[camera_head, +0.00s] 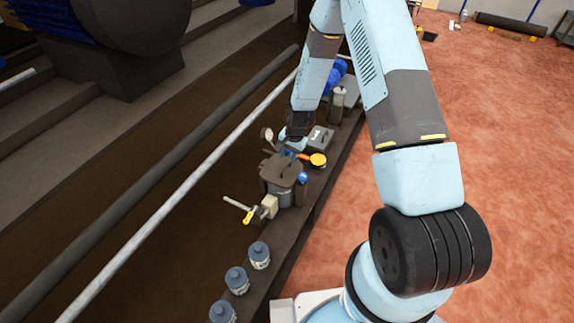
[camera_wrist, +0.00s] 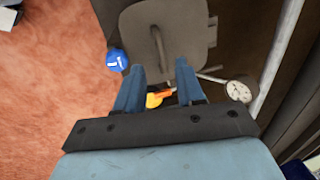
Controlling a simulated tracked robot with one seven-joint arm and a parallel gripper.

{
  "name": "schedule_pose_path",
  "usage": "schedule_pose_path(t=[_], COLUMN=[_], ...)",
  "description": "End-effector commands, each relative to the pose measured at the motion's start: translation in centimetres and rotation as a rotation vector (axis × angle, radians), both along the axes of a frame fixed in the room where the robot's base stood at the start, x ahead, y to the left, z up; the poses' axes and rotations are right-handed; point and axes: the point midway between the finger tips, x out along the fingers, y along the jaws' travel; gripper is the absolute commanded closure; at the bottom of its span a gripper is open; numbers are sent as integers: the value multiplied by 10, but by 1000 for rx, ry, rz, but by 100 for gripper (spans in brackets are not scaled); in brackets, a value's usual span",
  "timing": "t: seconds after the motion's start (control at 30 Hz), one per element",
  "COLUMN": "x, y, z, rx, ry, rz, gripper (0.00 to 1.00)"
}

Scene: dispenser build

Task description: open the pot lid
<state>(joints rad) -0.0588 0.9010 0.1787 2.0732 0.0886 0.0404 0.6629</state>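The pot (camera_head: 284,195) is a dark grey container on a narrow dark ledge in the head view. Its brown-grey lid (camera_head: 281,172) lies over its top and looks closed. In the wrist view the lid (camera_wrist: 190,33) fills the top middle, with a raised bar handle (camera_wrist: 158,42) on it. My gripper (camera_wrist: 160,64) is open, its two blue fingers apart and nothing seen between the tips. The tips overlap the lid's near edge in the picture; contact cannot be told.
An orange-handled part (camera_head: 317,159) and a blue knob (camera_head: 303,178) are close to the pot. A yellow-handled valve (camera_head: 249,216) is in front. Several grey-blue canisters (camera_head: 259,254) line the ledge. A round gauge (camera_wrist: 240,91) and a long pale pipe (camera_wrist: 278,58) are at the right.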

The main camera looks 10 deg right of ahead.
Motion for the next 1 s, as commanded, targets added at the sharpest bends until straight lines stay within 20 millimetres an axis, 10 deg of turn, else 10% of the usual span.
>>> schedule_pose_path(t=[0.4,1.0], x=[5,7], y=[9,11], z=[-53,-64], rx=[-1,0], ry=[1,0], rz=[2,1], gripper=[62,72])
